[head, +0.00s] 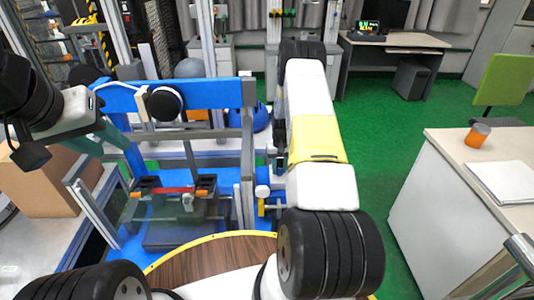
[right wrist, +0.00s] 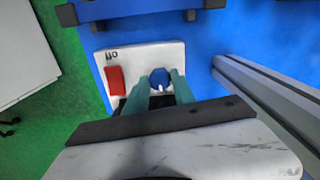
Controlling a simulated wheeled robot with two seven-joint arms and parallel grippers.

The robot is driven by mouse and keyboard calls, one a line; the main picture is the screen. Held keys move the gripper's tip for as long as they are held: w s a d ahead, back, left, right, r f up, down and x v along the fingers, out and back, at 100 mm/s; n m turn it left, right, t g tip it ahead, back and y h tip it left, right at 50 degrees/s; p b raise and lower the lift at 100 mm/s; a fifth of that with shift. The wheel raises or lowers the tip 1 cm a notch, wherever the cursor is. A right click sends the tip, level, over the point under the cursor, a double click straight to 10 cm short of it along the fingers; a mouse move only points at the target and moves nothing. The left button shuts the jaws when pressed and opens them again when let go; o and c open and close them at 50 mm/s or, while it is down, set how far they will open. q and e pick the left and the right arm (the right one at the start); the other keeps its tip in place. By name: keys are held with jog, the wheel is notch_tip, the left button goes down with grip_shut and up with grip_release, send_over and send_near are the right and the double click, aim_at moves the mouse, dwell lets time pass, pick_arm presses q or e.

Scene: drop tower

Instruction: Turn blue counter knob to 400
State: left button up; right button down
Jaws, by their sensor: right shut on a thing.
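The blue counter knob (right wrist: 159,78) is on a white panel (right wrist: 140,58) in the right wrist view. My right gripper (right wrist: 161,84) has its two teal fingers on either side of the knob and is shut on it. A small white mark shows at the knob's lower edge; no number scale can be read. In the head view my right arm hides the knob and most of the right gripper. My left gripper (head: 103,141) is at the left, in front of the frame's blue beam, with its teal fingers apart and nothing seen between them.
A blue and grey metal frame (head: 200,92) stands ahead, with a grey rail (right wrist: 265,95) close to the right gripper. A white-sided counter (head: 440,190) stands at the right. Green floor is clear between.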

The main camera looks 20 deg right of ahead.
aim_at(280, 170)
jog(key=c, duration=1.1)
grip_release()
jog(key=shift+o, duration=0.2)
notch_tip(280, 170, up, 8)
jog(key=shift+f, duration=0.1)
jog(key=shift+s, duration=0.1)
